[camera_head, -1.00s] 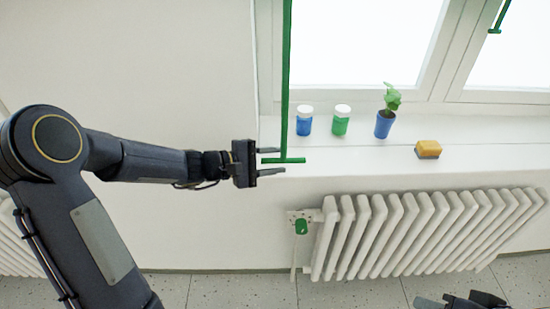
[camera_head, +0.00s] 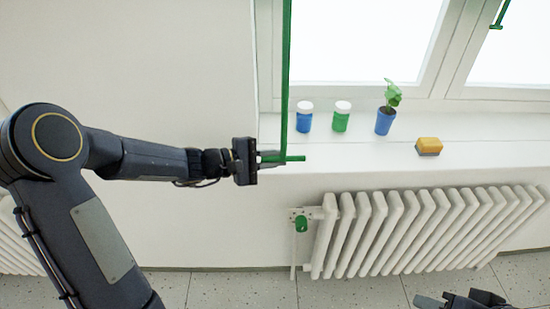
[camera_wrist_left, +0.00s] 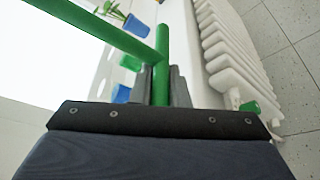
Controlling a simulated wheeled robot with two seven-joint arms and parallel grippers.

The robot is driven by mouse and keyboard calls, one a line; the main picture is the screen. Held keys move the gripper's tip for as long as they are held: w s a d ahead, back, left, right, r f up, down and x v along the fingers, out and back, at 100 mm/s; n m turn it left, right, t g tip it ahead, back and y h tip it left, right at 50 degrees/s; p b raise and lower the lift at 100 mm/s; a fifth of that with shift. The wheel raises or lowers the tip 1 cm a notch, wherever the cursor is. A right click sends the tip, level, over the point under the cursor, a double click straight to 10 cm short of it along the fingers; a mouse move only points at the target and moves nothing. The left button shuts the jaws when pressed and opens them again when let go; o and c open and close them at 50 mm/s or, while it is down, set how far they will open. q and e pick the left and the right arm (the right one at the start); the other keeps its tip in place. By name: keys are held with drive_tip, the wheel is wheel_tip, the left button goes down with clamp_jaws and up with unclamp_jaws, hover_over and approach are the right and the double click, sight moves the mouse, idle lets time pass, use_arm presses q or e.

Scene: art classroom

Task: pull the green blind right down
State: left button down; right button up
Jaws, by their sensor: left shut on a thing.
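A green pull rod (camera_head: 286,80) hangs down in front of the window's left side and ends in a short green crossbar (camera_head: 296,158) just in front of the sill. My left gripper (camera_head: 270,159) is shut on the crossbar's left part. The left wrist view shows the bar (camera_wrist_left: 162,65) running between the fingers, with the rod joining it from the upper left. The blind's cloth is not in view. Part of my right gripper (camera_head: 462,301) shows at the bottom right, cut off by the frame edge.
On the window sill (camera_head: 350,155) stand a blue jar (camera_head: 304,123), a green jar (camera_head: 340,123), a potted plant (camera_head: 385,121) and a sponge (camera_head: 428,146). A white radiator (camera_head: 420,235) with a green valve (camera_head: 301,223) is below. Another green pull (camera_head: 498,18) hangs upper right.

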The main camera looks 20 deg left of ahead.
use_arm(q)
wheel_tip(320, 180, down, 9)
drive_tip(key=b, duration=0.9)
drive_tip(key=shift+f, duration=0.2)
drive_tip(key=shift+d+r, duration=0.1)
drive_tip(key=c, duration=1.4)
unclamp_jaws()
drive_tip(key=shift+s, duration=0.1)
drive_tip(key=v, duration=0.7)
drive_tip(key=shift+s+a, duration=0.2)
drive_tip(key=shift+a, duration=0.15)
drive_tip(key=shift+r, duration=0.15)
